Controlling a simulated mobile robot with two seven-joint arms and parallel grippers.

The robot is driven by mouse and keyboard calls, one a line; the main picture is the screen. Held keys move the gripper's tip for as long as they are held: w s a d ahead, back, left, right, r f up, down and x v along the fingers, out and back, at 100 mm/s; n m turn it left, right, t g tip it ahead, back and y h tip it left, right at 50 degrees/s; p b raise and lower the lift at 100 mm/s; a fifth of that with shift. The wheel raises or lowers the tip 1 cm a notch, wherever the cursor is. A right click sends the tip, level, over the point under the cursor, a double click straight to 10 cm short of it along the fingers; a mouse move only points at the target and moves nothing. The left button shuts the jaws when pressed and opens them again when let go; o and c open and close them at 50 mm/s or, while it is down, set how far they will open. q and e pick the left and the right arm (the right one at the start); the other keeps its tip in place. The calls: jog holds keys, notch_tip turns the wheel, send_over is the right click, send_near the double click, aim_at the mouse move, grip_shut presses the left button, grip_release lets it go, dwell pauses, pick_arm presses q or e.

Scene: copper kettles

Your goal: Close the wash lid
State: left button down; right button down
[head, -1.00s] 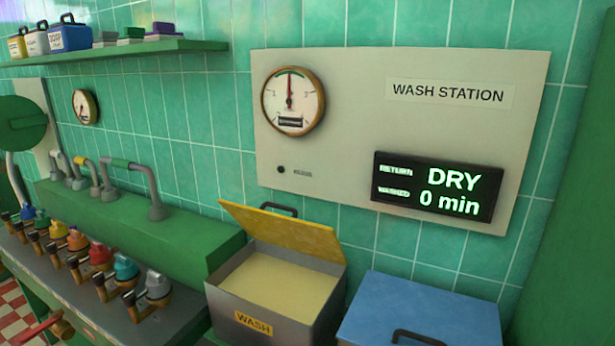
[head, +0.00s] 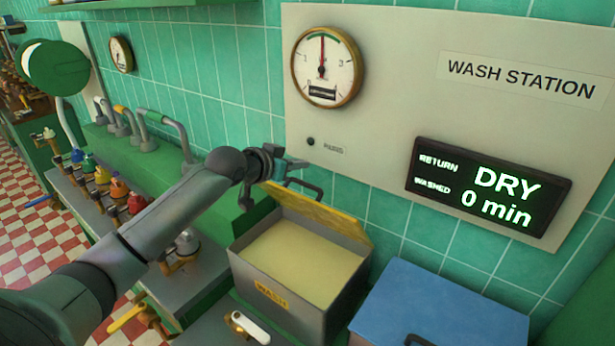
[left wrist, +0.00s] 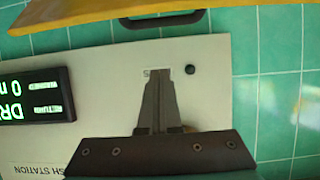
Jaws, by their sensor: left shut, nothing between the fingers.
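The grey wash box (head: 290,290) with its WASH label stands open in the head view, filled with pale yellow contents. Its yellow lid (head: 318,213) is raised at the back edge, tilted up toward the wall, with a dark handle (head: 303,185) behind it. My left gripper (head: 292,166) is above and behind the lid's left end, close to the handle; I cannot tell whether it touches. In the left wrist view the shut, empty fingers (left wrist: 160,75) point toward the yellow lid (left wrist: 110,12) and dark handle (left wrist: 160,20) at the top. My right gripper is not in view.
A blue-lidded box (head: 435,305) stands right of the wash box. The wall panel (head: 390,100) with gauge and a display (head: 490,195) reading DRY, 0 min is behind. Coloured taps (head: 115,190) line the counter at left. A white-handled valve (head: 247,327) is in front.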

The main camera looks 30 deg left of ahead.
aim_at(308, 184)
pick_arm(q)
jog(key=w+f, duration=0.2)
jog(key=w+f+p, duration=0.1)
jog(key=f, duration=0.1)
jog(key=shift+w+d+f, duration=0.15)
jog(key=shift+w+f, duration=0.15)
jog(key=shift+w, duration=0.05)
jog(key=shift+s+f, duration=0.35)
jog(key=shift+f, duration=0.1)
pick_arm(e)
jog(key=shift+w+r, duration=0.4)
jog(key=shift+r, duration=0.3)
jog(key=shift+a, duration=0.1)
